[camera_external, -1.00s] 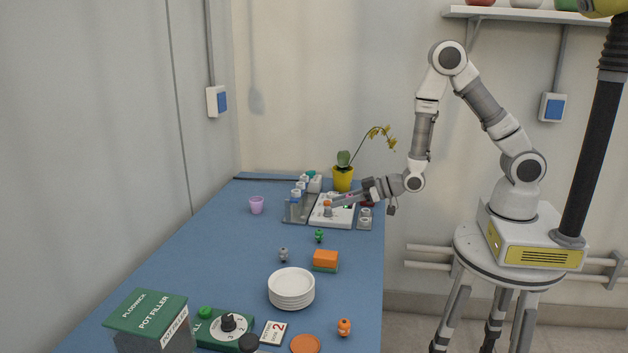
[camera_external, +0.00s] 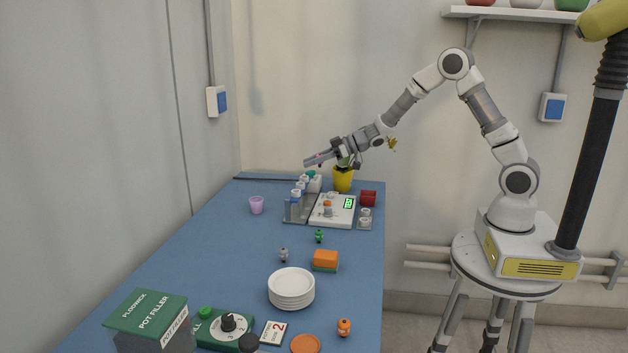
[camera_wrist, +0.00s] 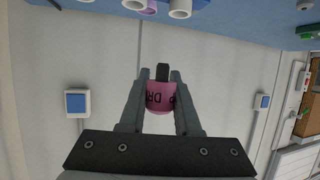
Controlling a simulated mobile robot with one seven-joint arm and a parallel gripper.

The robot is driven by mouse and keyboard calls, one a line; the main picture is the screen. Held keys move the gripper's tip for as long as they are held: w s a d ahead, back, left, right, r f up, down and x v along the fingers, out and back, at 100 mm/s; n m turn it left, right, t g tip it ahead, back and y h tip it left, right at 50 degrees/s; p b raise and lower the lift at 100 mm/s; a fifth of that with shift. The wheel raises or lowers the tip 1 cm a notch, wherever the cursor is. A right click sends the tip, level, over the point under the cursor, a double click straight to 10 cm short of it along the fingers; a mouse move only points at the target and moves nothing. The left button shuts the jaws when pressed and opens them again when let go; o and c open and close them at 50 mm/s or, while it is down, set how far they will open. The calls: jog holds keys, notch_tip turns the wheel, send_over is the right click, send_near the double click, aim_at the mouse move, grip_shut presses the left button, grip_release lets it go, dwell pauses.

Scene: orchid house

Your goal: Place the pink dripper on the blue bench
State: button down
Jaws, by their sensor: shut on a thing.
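My gripper (camera_external: 318,160) is raised above the far part of the blue bench (camera_external: 225,265), shut on the pink dripper. In the wrist view the pink dripper (camera_wrist: 160,97) sits between the two fingers (camera_wrist: 161,100), with dark letters on its side and a dark top. In the external view the dripper is too small and too covered by the fingers to make out well. The dripper is clear of the bench surface.
Below my gripper are a white scale (camera_external: 333,211) with a green display and a grey rack (camera_external: 296,212) of small bottles. A yellow pot (camera_external: 343,180), lilac cup (camera_external: 256,205) and white plates (camera_external: 291,288) stand on the bench. The bench's left middle is free.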

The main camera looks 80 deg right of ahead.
jog(key=d+r+b, duration=0.1)
jog(key=d+r, duration=0.1)
jog(key=d, duration=0.8)
jog(key=shift+s+d, duration=0.3)
jog(key=shift+d, duration=0.05)
jog(key=w+a+f+b, duration=0.4)
jog(key=w+a+f, duration=0.4)
jog(key=f, duration=0.2)
jog(key=shift+a+f, duration=0.3)
jog(key=shift+f, duration=0.05)
jog(key=c, duration=0.6)
grip_release()
jog(key=shift+f, duration=0.1)
